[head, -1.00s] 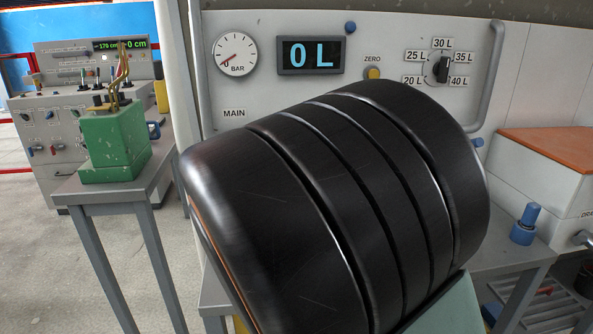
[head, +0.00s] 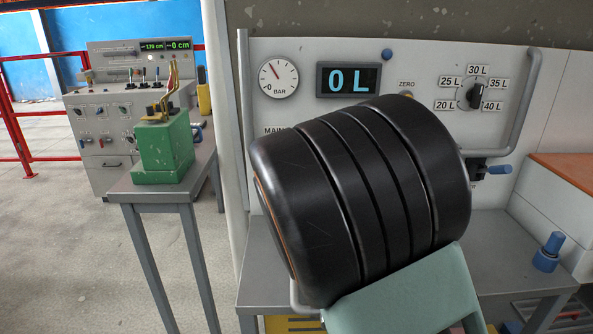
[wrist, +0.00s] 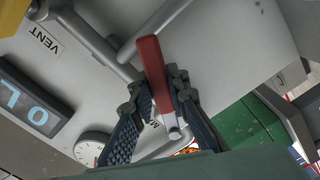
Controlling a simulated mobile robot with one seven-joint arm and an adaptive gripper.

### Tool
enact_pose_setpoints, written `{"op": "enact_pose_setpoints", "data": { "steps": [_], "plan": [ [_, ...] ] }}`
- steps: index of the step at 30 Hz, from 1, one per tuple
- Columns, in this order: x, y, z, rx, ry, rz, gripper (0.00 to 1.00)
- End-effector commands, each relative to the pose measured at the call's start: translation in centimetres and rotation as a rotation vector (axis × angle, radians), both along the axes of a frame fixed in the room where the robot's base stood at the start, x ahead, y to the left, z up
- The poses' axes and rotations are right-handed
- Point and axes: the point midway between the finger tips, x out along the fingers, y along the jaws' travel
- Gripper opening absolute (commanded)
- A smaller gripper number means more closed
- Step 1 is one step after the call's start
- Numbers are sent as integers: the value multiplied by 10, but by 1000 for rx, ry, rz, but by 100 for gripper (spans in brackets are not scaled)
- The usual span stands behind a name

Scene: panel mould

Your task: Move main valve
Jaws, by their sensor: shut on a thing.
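In the wrist view a red lever handle (wrist: 150,65) runs between the two fingers of my gripper (wrist: 157,92). The fingers are shut on it, one on each side. A silver pivot (wrist: 176,133) shows at its lower end, and a mostly covered label lies beside it. In the head view the MAIN label (head: 277,130) is partly covered by my dark arm, which hides the valve and my gripper. The pressure gauge (head: 279,78) has its red needle pointing up and left, off zero. The blue display (head: 348,80) reads 0 L.
A VENT label (wrist: 46,40) and grey pipes are close to my gripper. A volume dial (head: 476,95) and a blue-handled valve (head: 497,170) are on the panel's right. A green box (head: 164,150) stands on a stand at left. Open floor lies at far left.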

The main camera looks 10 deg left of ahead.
Motion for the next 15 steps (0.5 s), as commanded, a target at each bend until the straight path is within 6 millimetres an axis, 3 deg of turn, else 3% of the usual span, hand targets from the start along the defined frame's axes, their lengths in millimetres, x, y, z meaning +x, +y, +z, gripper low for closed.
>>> {"op": "enact_pose_setpoints", "data": {
  "steps": [1,15],
  "plan": [
    [1,-1,10,-41,-15,1,0],
    [2,-7,32,-380,-97,1,0]
  ]
}}
